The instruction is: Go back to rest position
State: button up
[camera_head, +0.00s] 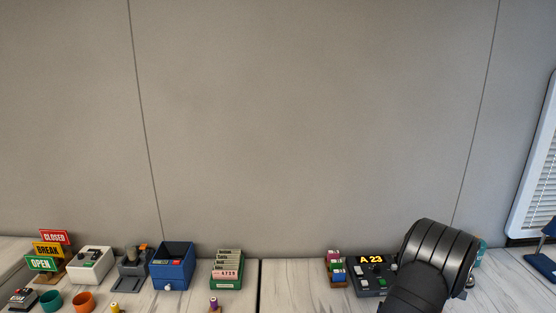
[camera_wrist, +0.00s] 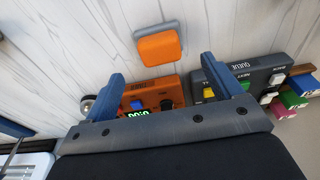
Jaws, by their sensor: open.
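My gripper (camera_wrist: 162,68) shows in the wrist view as two blue fingers spread wide apart, with nothing held between them. It hangs over the counter, above an orange device (camera_wrist: 168,92) with green lit digits, partly hidden by the gripper body. In the head view my dark arm covers the right end of the counter, and the fingers are hidden there.
An orange square pad (camera_wrist: 160,46) lies just beyond the fingertips. A dark console (camera_wrist: 262,75) with coloured buttons is close to the right finger; it shows in the head view (camera_head: 372,283) reading "A 23". A blue box (camera_head: 172,270) and a card file (camera_head: 227,272) stand left.

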notch_tip(320, 180, up, 6)
jog(key=f, duration=1.2)
jog(key=shift+w, duration=0.5)
notch_tip(320, 180, up, 4)
jog(key=shift+f, duration=0.1)
jog(key=s+d+r, duration=0.3)
jog(key=s+r, duration=0.8)
jog(key=r, duration=0.1)
jog(key=w+a+n, duration=0.2)
jog(key=w+a, duration=0.6)
jog(key=a, duration=0.3)
jog(key=w+a+n, duration=0.2)
jog(key=w+a, duration=0.6)
jog(key=a, duration=0.4)
jog(key=w+a+n+y, duration=0.1)
jog(key=w+a+n, duration=0.1)
jog(key=w+a, duration=0.6)
jog(key=a, duration=0.4)
jog(key=shift+w+a+n, duration=0.2)
jog(key=shift+w+n, duration=0.15)
jog(key=shift+n, duration=0.05)
